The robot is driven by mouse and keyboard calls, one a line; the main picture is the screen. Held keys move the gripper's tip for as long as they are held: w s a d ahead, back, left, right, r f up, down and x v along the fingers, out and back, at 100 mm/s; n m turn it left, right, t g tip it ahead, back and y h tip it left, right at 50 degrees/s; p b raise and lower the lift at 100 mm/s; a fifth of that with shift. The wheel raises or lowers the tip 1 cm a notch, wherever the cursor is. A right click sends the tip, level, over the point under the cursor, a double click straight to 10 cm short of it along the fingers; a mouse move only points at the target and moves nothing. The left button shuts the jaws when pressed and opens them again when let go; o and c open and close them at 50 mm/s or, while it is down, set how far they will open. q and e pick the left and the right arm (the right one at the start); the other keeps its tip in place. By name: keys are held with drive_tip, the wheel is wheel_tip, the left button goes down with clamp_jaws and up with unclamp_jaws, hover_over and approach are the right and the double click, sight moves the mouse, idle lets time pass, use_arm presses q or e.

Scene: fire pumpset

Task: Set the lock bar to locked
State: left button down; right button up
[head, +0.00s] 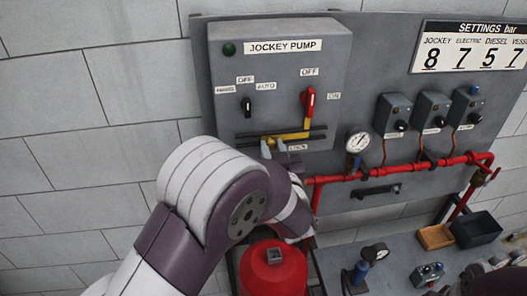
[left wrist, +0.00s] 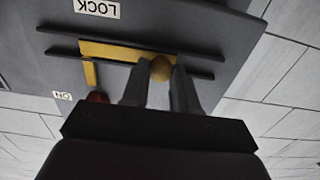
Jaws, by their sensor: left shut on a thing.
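The yellow lock bar (head: 290,137) lies between two black rails at the bottom of the JOCKEY PUMP box, just above the LOCK label (head: 297,147). Its upright tab reaches up to just below the red switch handle (head: 308,101), which points up toward OFF. My left gripper (head: 273,147) is at the bar's left end. In the left wrist view, which is turned upside down, its two fingers (left wrist: 158,88) are shut on the bar's round knob (left wrist: 161,68). The bar (left wrist: 110,50) also shows there between the rails. My right gripper is not visible.
A small black selector knob (head: 246,106) sits left of the red handle. A pressure gauge (head: 358,142) and red pipes (head: 395,167) are to the right. A red cylinder (head: 272,270) stands below my left arm. Small trays (head: 435,237) stand on the bench.

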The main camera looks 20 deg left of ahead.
use_arm(q)
drive_tip(key=shift+w+d+r, duration=0.1)
drive_tip(key=shift+w+d, duration=0.4)
drive_tip(key=shift+d, duration=0.3)
drive_tip(key=c, duration=0.9)
unclamp_jaws()
drive_tip(key=shift+d, duration=0.1)
drive_tip(key=shift+o, duration=0.2)
drive_tip(key=shift+w+d, duration=0.15)
